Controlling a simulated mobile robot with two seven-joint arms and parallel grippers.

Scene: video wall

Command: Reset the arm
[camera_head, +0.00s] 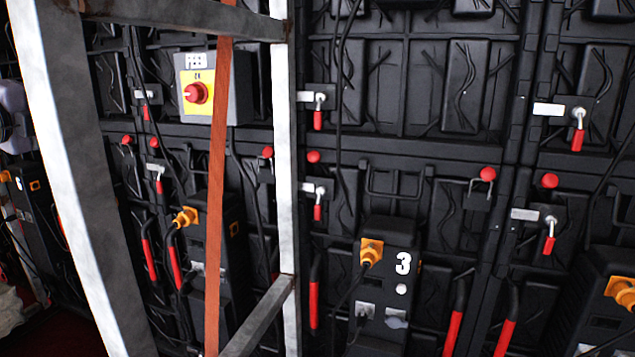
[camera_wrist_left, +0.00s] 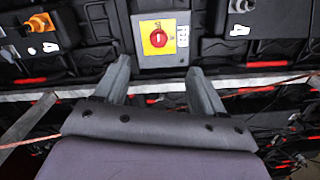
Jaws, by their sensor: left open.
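My left gripper (camera_wrist_left: 159,72) shows in the wrist view with its two grey fingers spread apart and nothing between them. Its fingers point toward a grey switch box with a yellow plate and red rotary knob (camera_wrist_left: 157,39), which sits just beyond the gap. In the head view the same kind of switch box (camera_head: 197,92) is mounted on the black panels at upper left, behind a metal frame. Neither gripper shows in the head view. My right gripper is in no view.
A metal frame (camera_head: 284,170) with an orange strap (camera_head: 218,180) stands before the black panel wall (camera_head: 425,150). Red-handled latches (camera_head: 318,118), cables and a power box marked 3 (camera_head: 385,285) with an orange plug stick out. In the wrist view, a pale bar (camera_wrist_left: 255,81) crosses near the fingers.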

